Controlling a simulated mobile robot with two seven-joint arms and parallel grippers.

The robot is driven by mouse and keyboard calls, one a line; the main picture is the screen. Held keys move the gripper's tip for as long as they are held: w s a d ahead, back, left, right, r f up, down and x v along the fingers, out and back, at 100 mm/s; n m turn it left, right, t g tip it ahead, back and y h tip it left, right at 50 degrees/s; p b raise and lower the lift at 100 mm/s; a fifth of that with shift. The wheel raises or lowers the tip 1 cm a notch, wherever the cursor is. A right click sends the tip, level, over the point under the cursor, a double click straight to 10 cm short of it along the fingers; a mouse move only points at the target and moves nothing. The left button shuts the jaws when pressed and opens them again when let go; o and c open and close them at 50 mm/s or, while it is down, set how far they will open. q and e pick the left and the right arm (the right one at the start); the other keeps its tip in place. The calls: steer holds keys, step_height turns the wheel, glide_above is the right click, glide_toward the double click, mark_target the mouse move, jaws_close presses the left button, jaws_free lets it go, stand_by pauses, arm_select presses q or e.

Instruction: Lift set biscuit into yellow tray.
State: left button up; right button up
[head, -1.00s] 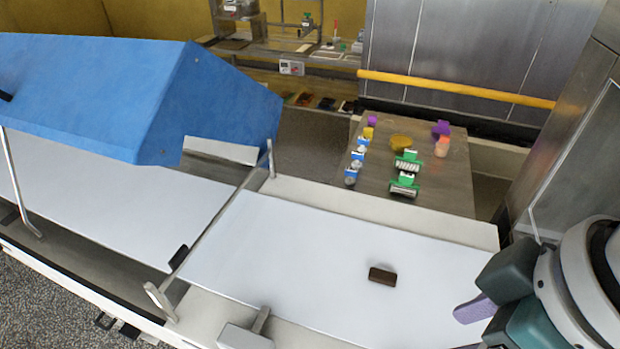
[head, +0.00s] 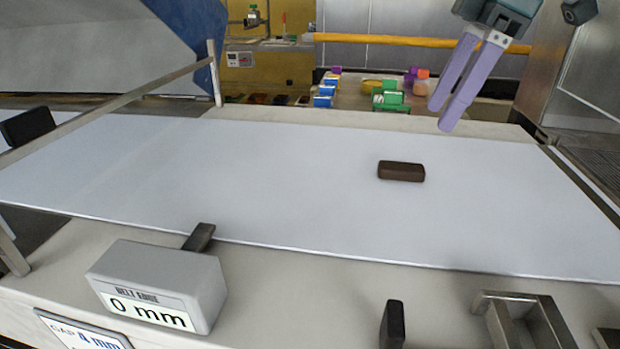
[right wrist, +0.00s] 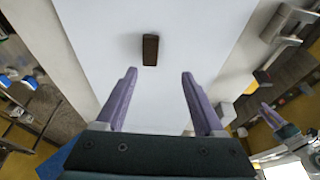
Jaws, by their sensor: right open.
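The dark brown chocolate-coated biscuit (head: 401,171) lies flat on the white belt (head: 250,180), right of the picture's middle. It also shows in the right wrist view (right wrist: 150,50), beyond my fingertips and slightly left of the middle between them. My right gripper (head: 444,119) is open and empty, its lilac fingers apart above the belt's far side; it also shows in the right wrist view (right wrist: 159,73). A lilac finger at the lower right of the right wrist view seems to be my left gripper (right wrist: 268,114); its opening is unclear. I cannot make out a yellow tray for certain.
A grey gauge block (head: 160,285) reading 0 mm stands on the near ledge. A metal bracket (head: 520,315) and a dark upright tab (head: 393,325) are to its right. Behind stand green (head: 390,98) and blue items.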

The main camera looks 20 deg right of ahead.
mark_target(404, 166)
steer(key=shift+t+y, duration=0.3)
steer(key=b+x, duration=0.1)
steer(key=x, duration=0.2)
steer(key=d+x, duration=0.1)
steer(key=x, duration=0.2)
steer(key=w+b+x, duration=0.1)
steer(key=x, duration=0.2)
steer(key=shift+d+f+b, duration=0.25)
steer(key=shift+f+b, duration=0.1)
steer(key=shift+f, duration=0.1)
arm_select(q)
step_height(404, 166, down, 5)
steer(key=shift+a+r, duration=0.1)
steer(key=shift+a, duration=0.05)
arm_select(e)
steer(key=shift+c, duration=0.2)
steer(key=shift+c, duration=1.4)
steer(key=c, duration=0.8)
